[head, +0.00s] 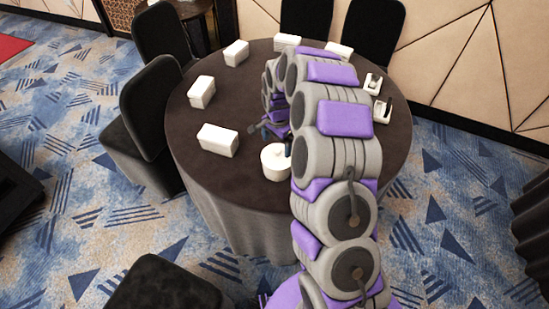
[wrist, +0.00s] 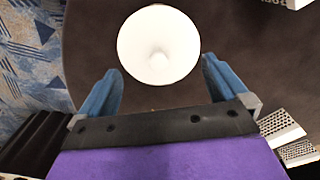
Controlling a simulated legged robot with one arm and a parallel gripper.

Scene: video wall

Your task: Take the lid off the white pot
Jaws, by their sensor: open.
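The white pot (head: 275,163) stands on the round table near its front edge, partly hidden by my arm in the head view. In the wrist view its round white lid (wrist: 150,32) with a small knob (wrist: 158,58) is seen from above and hides the pot body. My gripper (wrist: 162,84) is open and empty, its two blue fingers apart on either side of the lid's lower edge. The knob lies between the fingers' directions, a little beyond the tips. In the head view my gripper (head: 266,130) is small and close to the pot, mostly hidden.
The round table (head: 240,120) has a dark cloth. White boxes stand on it, such as one at front left (head: 218,140) and one at left (head: 201,92). White holders (head: 382,108) stand at right. Dark chairs (head: 150,105) surround the table.

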